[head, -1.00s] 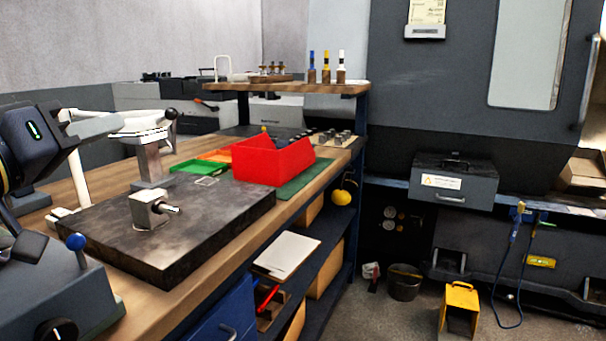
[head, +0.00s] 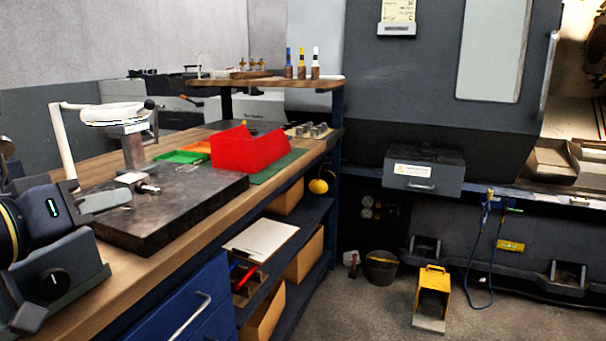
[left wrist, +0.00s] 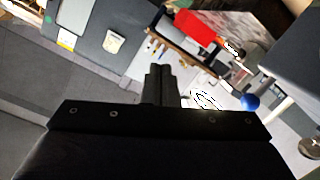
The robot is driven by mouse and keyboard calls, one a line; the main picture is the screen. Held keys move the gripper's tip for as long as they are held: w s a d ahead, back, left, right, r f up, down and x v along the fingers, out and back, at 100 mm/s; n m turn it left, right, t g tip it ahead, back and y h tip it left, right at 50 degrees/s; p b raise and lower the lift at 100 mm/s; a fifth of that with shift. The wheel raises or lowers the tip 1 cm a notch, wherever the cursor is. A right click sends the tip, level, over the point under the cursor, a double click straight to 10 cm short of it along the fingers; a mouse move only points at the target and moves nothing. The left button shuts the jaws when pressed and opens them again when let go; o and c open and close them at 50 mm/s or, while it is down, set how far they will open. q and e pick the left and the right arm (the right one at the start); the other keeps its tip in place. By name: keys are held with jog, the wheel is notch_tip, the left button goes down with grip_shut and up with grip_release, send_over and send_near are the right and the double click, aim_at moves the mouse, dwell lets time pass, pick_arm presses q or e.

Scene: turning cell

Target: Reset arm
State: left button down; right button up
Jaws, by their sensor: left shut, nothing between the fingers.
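My left gripper (head: 122,198) is at the left of the head view, in front of the near left part of the dark surface plate (head: 205,205). Its grey fingers point to the right and look closed, with nothing seen between them. In the left wrist view the closed fingers (left wrist: 160,75) stand up in the middle, empty. My right gripper is in neither view. A small metal block with a pin (head: 138,183) sits on the plate, partly behind my left gripper.
A red bin (head: 245,152) and a green tray (head: 180,157) stand on the wooden bench behind the plate. A white-topped stand (head: 132,145) rises beside the plate. A grey machine (head: 415,100) fills the right. Open floor lies in front, with a yellow box (head: 433,285) and a bucket (head: 381,268).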

pick_arm(q)
jog(key=s+d+f+g+y, duration=0.1)
jog(key=s+f+g, duration=0.3)
jog(key=f, duration=0.7)
jog(key=s+d+f+g, duration=0.2)
jog(key=s+f, duration=0.4)
jog(key=f, duration=0.6)
jog(key=s+d+f+g+y, duration=0.1)
jog(key=s+f+g, duration=0.35)
jog(key=f, duration=0.65)
notch_tip(320, 180, up, 23)
jog(key=p, duration=2.3)
jog(key=shift+t, duration=0.45)
jog(key=shift+s+a+r, duration=0.1)
